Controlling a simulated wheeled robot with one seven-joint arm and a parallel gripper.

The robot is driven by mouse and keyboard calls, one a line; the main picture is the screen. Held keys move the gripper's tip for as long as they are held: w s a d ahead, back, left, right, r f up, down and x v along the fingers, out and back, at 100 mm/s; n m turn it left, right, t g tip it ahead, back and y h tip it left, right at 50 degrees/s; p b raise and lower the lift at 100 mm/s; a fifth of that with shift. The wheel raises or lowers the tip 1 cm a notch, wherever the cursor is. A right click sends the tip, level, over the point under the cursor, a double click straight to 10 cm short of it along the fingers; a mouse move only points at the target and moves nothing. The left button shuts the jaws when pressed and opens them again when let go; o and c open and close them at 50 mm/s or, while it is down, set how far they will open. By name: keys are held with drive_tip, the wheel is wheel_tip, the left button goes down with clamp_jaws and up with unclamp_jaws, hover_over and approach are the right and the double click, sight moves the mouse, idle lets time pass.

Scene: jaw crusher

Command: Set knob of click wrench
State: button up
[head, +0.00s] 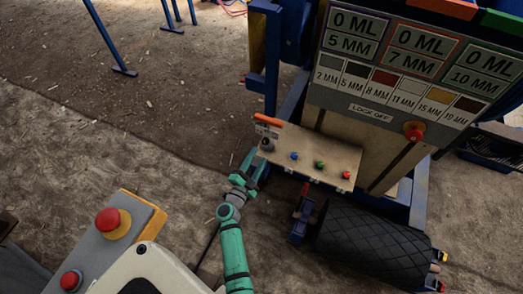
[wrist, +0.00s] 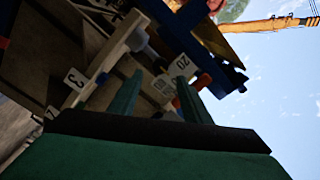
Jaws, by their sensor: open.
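A tan control panel (head: 312,152) sits low on the blue machine. It carries a dark round knob (head: 267,145) at its left end, near an orange bar (head: 268,120). I cannot tell for sure which part is the click wrench. My green gripper (head: 256,161) is open beside the panel's left end, close to the dark knob. In the wrist view the two fingers (wrist: 158,92) stand apart with no object clearly held between them. A small plate marked 20 (wrist: 182,62) and one marked 3 (wrist: 75,78) show beyond the fingers. Contact cannot be told.
Blue (head: 293,156), green (head: 319,165) and red (head: 346,175) buttons line the panel. A sign board (head: 400,65) with a red lock-off button (head: 413,131) stands above. A black ribbed roller (head: 375,240) lies below right. Bare ground lies to the left.

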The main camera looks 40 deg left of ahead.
drive_tip(key=shift+v, duration=1.9)
drive_tip(key=s+d+r+n, duration=0.15)
drive_tip(key=s+d, duration=0.25)
drive_tip(key=d, duration=0.7)
drive_tip(key=s+d+r+n+g+h, duration=0.1)
drive_tip(key=s+d+r+n+h, duration=0.1)
drive_tip(key=s+d+r, duration=0.5)
drive_tip(key=s+d+r+n+g+h, duration=0.1)
drive_tip(key=s+d+r+n, duration=0.3)
drive_tip(key=s+d+r, duration=0.4)
drive_tip(key=s+d+h, duration=0.1)
drive_tip(key=s+d, duration=0.6)
drive_tip(key=d, duration=0.1)
drive_tip(key=shift+s+r, duration=0.25)
drive_tip(key=shift+r, duration=0.1)
